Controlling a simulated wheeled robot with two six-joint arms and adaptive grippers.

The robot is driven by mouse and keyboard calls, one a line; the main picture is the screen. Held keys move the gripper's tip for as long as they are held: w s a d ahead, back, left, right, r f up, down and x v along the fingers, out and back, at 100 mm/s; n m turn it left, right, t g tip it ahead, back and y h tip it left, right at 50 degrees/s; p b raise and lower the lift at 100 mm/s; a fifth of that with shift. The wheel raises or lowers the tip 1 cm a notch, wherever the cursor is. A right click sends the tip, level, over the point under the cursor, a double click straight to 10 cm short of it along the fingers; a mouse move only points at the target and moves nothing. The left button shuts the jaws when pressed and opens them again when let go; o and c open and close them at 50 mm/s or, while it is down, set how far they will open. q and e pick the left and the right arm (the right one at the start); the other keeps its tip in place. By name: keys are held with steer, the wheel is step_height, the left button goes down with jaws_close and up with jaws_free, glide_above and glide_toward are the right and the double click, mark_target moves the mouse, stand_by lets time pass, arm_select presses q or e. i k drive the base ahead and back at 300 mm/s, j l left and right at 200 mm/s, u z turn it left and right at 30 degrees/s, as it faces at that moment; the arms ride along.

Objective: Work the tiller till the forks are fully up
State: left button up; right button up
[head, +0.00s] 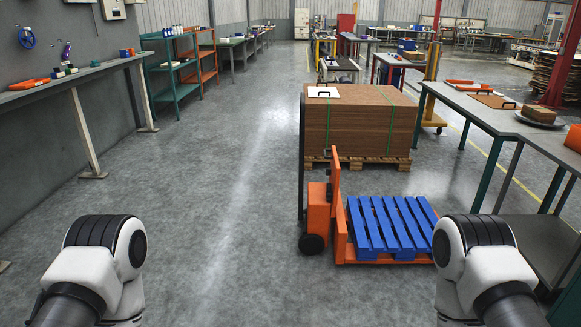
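An orange hand truck (319,210) stands on the floor right of centre. Its tiller (302,155) is a dark, thin post that stands about upright at its left end; its top is beside the board stack in the picture. A blue slatted pallet (388,225) lies over the orange forks (385,261). The forks look low, close to the floor; their exact height cannot be told. My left arm (95,262) and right arm (485,262) show at the bottom corners, apart from the truck. Neither gripper is in view.
A strapped stack of brown boards (358,128) on a wooden pallet (358,160) stands behind the truck. A grey workbench (490,115) runs along the right. A shelf bench (75,80) lines the left wall. The floor left of the truck is clear.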

mark_target(303, 97)
steer(key=i+j+z, duration=0.1)
steer(key=i, duration=1.35)
steer(key=i+l+u, duration=0.15)
steer(key=i, duration=0.35)
steer(key=i+l+u, duration=0.15)
steer(key=i, duration=0.3)
steer(key=i+l+u, duration=0.1)
steer(key=i, duration=0.35)
steer(key=i+l+u, duration=0.15)
steer(key=i+l, duration=0.2)
steer(key=i, duration=0.1)
